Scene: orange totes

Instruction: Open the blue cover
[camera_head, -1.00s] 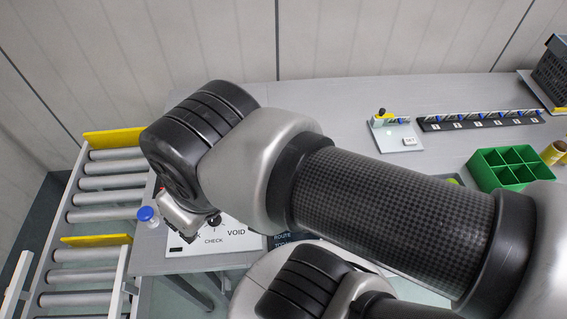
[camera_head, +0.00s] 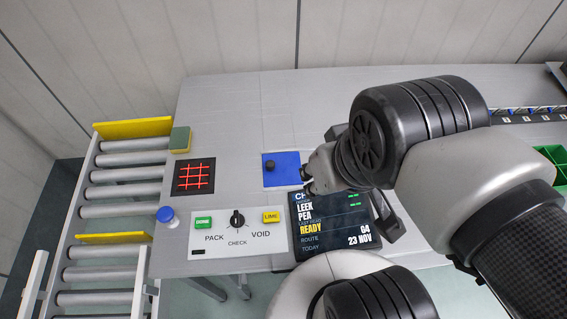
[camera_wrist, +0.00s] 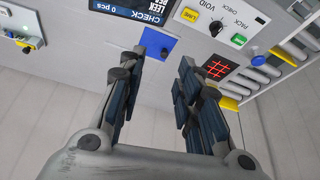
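The blue cover (camera_head: 288,168) is a flat square plate lying on the grey table, with a small dark knob (camera_head: 270,165) near its left side. My gripper (camera_head: 307,181) is just to the right of the cover in the head view, and its wrist and fingers hide the cover's right part. In the wrist view, the cover (camera_wrist: 155,42) lies beyond the fingertips, between them in the picture. My gripper (camera_wrist: 159,68) is open and empty there, fingers wide apart, and not seen touching the cover or the knob.
A display screen (camera_head: 325,243) and a white panel with a dial (camera_head: 237,240) lie in front of the cover. A red-grid pad (camera_head: 194,178) and a blue-topped button (camera_head: 166,214) are to the left, beside a roller conveyor (camera_head: 130,160). The table behind the cover is clear.

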